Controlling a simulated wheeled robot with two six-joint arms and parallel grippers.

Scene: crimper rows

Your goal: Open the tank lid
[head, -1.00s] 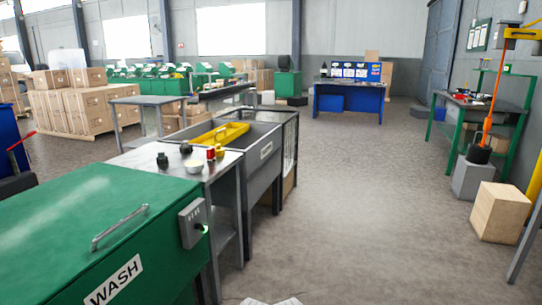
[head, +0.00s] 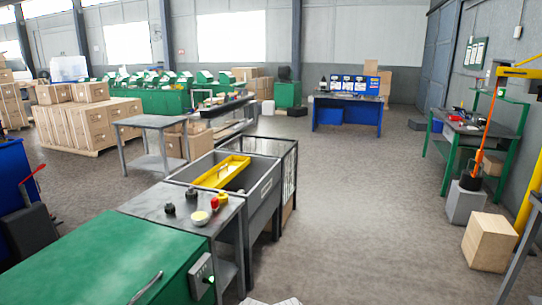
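The green tank lid (head: 110,258) is at the lower left of the head view and looks shut. A grey control box (head: 201,277) with a green light sits on the tank's right side. The WASH label is out of view now. Neither of my grippers shows as such; only a small pale piece at the bottom edge is visible, and I cannot tell what it is.
Beside the tank stands a metal table (head: 147,205) with small items, then a grey basin (head: 262,189) holding a yellow tray (head: 221,171). A wooden crate (head: 490,243) stands at the right. The floor (head: 350,220) between is clear.

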